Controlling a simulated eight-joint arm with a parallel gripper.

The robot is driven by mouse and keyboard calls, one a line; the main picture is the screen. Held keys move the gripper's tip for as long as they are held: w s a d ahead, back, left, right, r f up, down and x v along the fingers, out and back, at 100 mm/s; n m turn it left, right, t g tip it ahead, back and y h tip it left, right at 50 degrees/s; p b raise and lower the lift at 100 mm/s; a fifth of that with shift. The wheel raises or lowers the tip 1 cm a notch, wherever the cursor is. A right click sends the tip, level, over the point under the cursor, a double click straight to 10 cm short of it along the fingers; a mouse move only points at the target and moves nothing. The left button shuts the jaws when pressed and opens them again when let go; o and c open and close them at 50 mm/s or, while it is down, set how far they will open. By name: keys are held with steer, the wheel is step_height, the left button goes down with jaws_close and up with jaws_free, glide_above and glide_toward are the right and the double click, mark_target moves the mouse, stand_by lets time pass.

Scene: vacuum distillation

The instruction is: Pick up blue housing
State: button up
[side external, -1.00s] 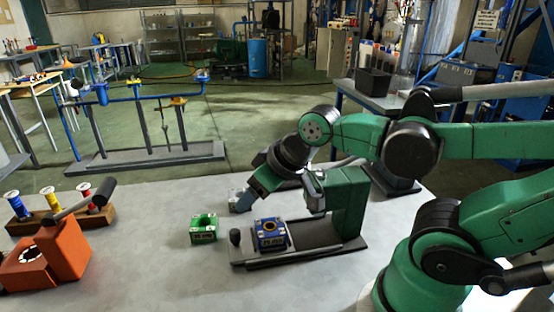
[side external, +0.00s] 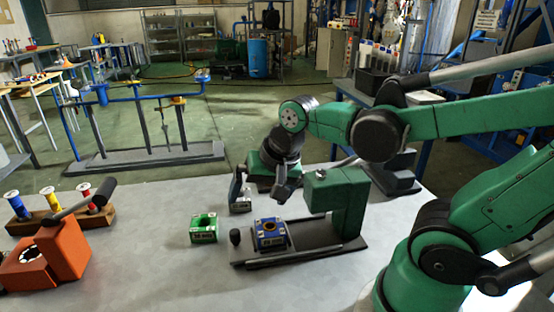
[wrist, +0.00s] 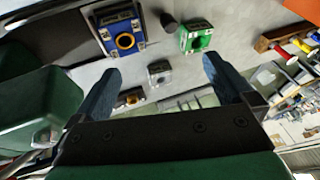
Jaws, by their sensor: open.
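The blue housing (side external: 269,235) is a small square block with an orange-yellow ring in its top. It sits on the dark base plate of the green press (side external: 345,200). In the wrist view the blue housing (wrist: 122,38) is at the upper left, beyond the left finger. My gripper (side external: 259,195) is open and empty, behind the blue housing and apart from it. In the wrist view my gripper (wrist: 162,70) shows both fingers spread, with the grey-white housing (wrist: 159,73) seen in the gap between them.
A green housing (side external: 203,228) stands on the table left of the press base. The grey-white housing (side external: 240,203) is behind it, near my left finger. An orange press (side external: 65,248) and a wooden spool rack (side external: 62,216) are at the left. The front middle table is clear.

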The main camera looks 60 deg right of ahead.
mark_target(270, 226)
steer(key=m+g, duration=0.1)
steer(key=m, duration=0.2)
steer(key=d+f+m+g, duration=0.1)
steer(key=m, duration=0.3)
steer(key=d+f+m+g, duration=0.1)
steer(key=m, duration=0.3)
steer(key=shift+w+f, duration=0.1)
steer(key=shift+w, duration=0.15)
steer(key=m, duration=0.2)
steer(key=shift+d+f+m+g, duration=0.3)
steer(key=shift+m, duration=0.1)
steer(key=m, duration=0.3)
steer(key=f+m+g, duration=0.1)
steer(key=shift+d, duration=0.3)
steer(key=shift+m, duration=0.3)
steer(key=shift+f, duration=2.85)
jaws_close()
steer(key=shift+r, duration=0.15)
